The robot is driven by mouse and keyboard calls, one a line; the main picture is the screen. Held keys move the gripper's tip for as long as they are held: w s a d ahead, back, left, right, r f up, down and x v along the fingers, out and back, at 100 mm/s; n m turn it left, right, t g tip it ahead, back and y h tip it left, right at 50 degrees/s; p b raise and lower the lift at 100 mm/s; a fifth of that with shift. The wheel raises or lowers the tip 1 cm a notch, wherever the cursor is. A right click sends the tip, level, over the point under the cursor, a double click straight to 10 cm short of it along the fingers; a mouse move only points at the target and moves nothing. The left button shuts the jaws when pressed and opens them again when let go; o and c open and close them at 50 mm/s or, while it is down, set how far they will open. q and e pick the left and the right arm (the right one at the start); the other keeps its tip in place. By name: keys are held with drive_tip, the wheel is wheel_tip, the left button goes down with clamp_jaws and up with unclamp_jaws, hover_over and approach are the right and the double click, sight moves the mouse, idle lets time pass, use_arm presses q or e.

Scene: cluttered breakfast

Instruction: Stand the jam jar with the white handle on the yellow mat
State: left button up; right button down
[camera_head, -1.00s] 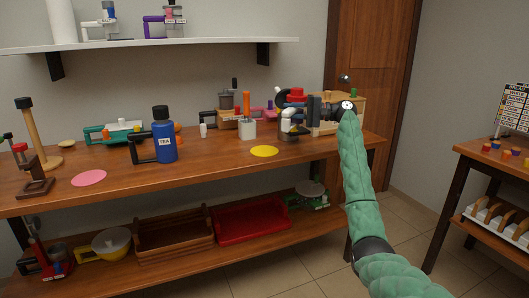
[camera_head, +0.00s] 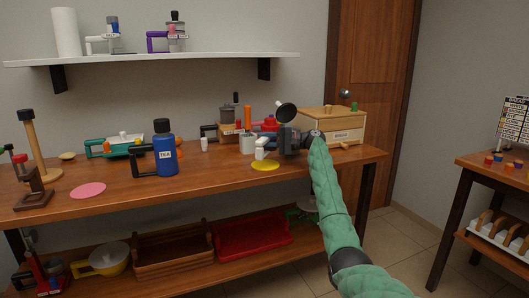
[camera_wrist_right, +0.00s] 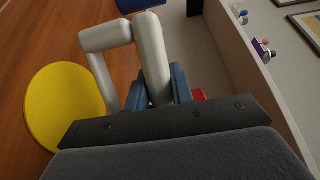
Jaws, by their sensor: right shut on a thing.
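The yellow mat (camera_head: 266,167) lies flat and bare near the table's front edge; it also shows at the left of the right wrist view (camera_wrist_right: 62,108). My right gripper (camera_head: 284,142) is beside the mat's back right and shut on the white handle (camera_head: 262,143) of the jam jar. In the right wrist view the bent white handle (camera_wrist_right: 152,58) stands between the two blue-grey jaws. I cannot make out the jar's body clearly, nor whether it touches the table or mat. My left gripper is not in view.
A blue tea canister (camera_head: 165,152) and a pink mat (camera_head: 88,190) are to the left. A white cup (camera_head: 247,143) stands behind the yellow mat. A wooden bread box (camera_head: 332,126) is at the back right. The table left of the yellow mat is clear.

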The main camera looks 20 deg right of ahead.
drive_tip(key=shift+w+a+f, duration=0.1)
drive_tip(key=shift+w+f, duration=0.05)
drive_tip(key=shift+f, duration=0.15)
drive_tip(key=shift+f+b, duration=0.35)
drive_tip(key=shift+f, duration=1.3)
drive_tip(key=shift+f, duration=0.2)
drive_tip(key=c, duration=1.2)
unclamp_jaws()
